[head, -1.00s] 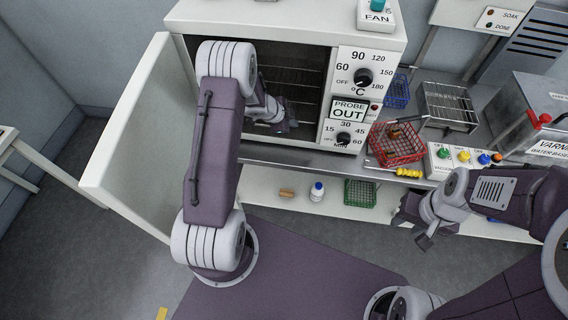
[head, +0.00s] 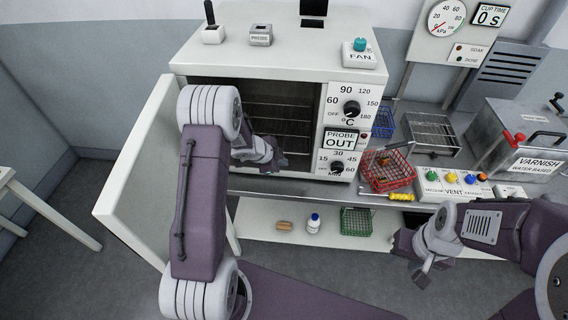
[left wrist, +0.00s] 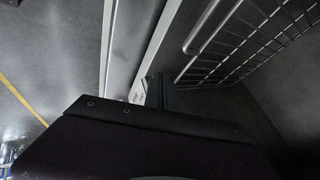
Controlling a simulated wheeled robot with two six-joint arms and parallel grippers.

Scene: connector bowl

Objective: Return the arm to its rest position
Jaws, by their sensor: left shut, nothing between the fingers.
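My left arm rises in front of the open oven (head: 262,60) in the head view. My left gripper (head: 275,160) is shut and empty, at the lower right part of the oven's opening, in front of its dark inside. I cannot tell exactly how deep it reaches. The left wrist view shows my dark left gripper (left wrist: 155,92) beside a wire rack (left wrist: 245,45) and a pale edge. My right gripper (head: 422,268) hangs low at the right, in front of the lower shelf. Whether its fingers are open cannot be made out.
The oven door (head: 140,165) stands open at the left, close to my left arm. A red basket (head: 387,170) holding something brown, a blue basket (head: 383,122), a wire rack (head: 433,135) and a varnish tank (head: 520,125) stand on the bench. A green basket (head: 356,221) and a bottle (head: 313,223) stand below.

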